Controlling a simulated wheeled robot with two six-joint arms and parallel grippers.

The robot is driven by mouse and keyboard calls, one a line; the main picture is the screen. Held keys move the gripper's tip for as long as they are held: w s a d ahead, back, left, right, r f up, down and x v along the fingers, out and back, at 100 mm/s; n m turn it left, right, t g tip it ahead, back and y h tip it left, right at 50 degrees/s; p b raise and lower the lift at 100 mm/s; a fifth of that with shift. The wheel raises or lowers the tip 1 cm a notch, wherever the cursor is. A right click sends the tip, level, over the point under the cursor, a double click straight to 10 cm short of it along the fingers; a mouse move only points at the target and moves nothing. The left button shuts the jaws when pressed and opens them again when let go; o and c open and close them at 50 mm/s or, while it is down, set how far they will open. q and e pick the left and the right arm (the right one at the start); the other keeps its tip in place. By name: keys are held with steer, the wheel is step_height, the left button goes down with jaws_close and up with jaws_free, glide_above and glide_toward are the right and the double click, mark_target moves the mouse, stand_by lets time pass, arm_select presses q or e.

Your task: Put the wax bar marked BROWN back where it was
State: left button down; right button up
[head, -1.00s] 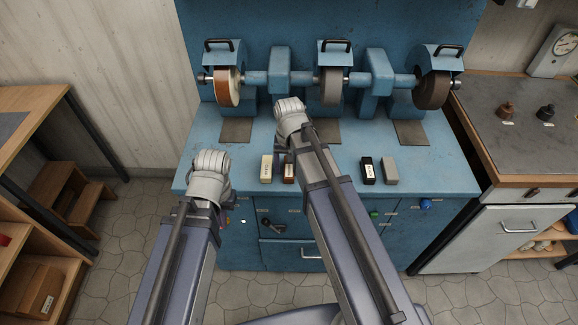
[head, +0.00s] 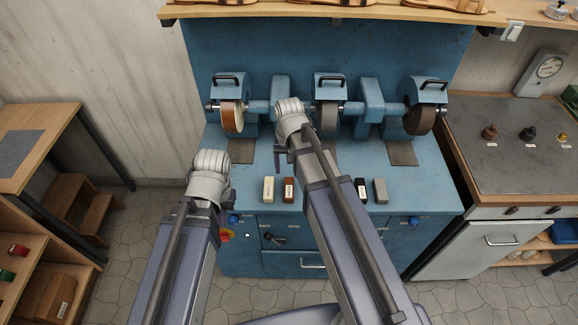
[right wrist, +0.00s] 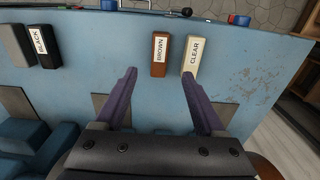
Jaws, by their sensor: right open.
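The brown wax bar (head: 289,190), labelled BROWN, lies on the blue bench near its front edge, just right of the cream CLEAR bar (head: 268,190). In the right wrist view the brown bar (right wrist: 160,55) lies between the lines of my right gripper's fingers, beside the CLEAR bar (right wrist: 193,56) with a small gap. My right gripper (right wrist: 158,73) is open and empty, its tips near the brown bar's inner end; its height above the bench is unclear. My left wrist (head: 210,165) is at the bench's left; its fingers are hidden.
The BLACK bar (head: 361,190) and a grey bar (head: 380,190) lie farther right on the bench. Several grinding and polishing wheels (head: 232,116) stand along the back, with dark pads (head: 241,151) in front. A grey-topped counter (head: 480,165) adjoins on the right.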

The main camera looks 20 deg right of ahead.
steer(key=s+a+n+h, duration=0.1)
steer(key=s+a+n, duration=0.6)
steer(key=s+a, duration=0.3)
steer(key=s, duration=0.3)
steer(key=shift+r, duration=0.3)
stand_by(0.6)
